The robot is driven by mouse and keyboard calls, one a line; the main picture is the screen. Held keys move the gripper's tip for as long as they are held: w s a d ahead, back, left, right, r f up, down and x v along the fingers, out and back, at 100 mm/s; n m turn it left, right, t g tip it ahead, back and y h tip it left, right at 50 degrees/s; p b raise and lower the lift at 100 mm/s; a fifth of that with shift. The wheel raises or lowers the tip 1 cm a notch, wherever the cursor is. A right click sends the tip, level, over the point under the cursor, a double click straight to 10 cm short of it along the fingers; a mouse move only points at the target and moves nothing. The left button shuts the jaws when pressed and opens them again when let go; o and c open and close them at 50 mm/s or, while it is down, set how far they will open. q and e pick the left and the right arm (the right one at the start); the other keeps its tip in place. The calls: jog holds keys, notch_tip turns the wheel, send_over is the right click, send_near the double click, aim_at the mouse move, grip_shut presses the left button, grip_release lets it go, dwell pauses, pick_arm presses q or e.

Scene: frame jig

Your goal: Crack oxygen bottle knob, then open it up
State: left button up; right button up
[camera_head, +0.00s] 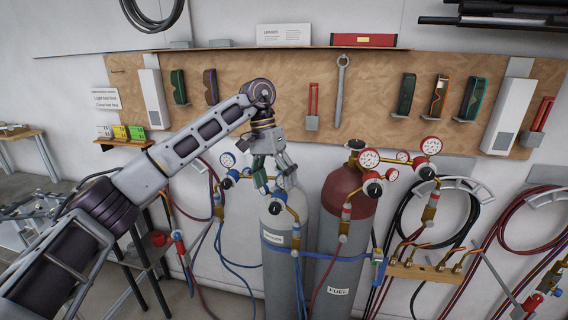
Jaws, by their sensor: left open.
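The oxygen bottle (277,262) is a grey cylinder with a pale top and a white label, standing upright against the wall. My left gripper (275,178) points down over its top, open, with its fingers around or just beside the valve area. The gripper hides most of the valve, so I cannot tell whether the fingers touch the knob. A small green part (261,181) shows by the left finger. A regulator with a blue-rimmed gauge (227,160) sits left of the gripper. My right gripper is not in view.
The fuel bottle (340,255), with a red top, stands close on the right, with red-rimmed gauges (369,158) at its valve. A blue strap (335,257) crosses both bottles. Hoses hang around them. A pegboard (300,95) with tools is behind. A small stand (150,250) is at left.

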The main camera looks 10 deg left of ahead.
pick_arm(q)
jog(key=shift+w+a+r+n+t+y, duration=0.15)
jog(key=shift+a+r+t+y, duration=0.15)
jog(key=shift+a+r, duration=0.4)
jog(key=shift+w+a+r+n+t+y, duration=0.1)
jog(key=shift+w+a+r+t+y, duration=0.1)
jog(key=shift+a+r+y, duration=0.4)
jog(key=shift+w+a+r+n+t+y, duration=0.1)
jog(key=shift+w+a+r+t+y, duration=0.1)
jog(key=shift+a+r, duration=0.6)
jog(key=shift+r, duration=0.15)
jog(key=shift+r, duration=0.1)
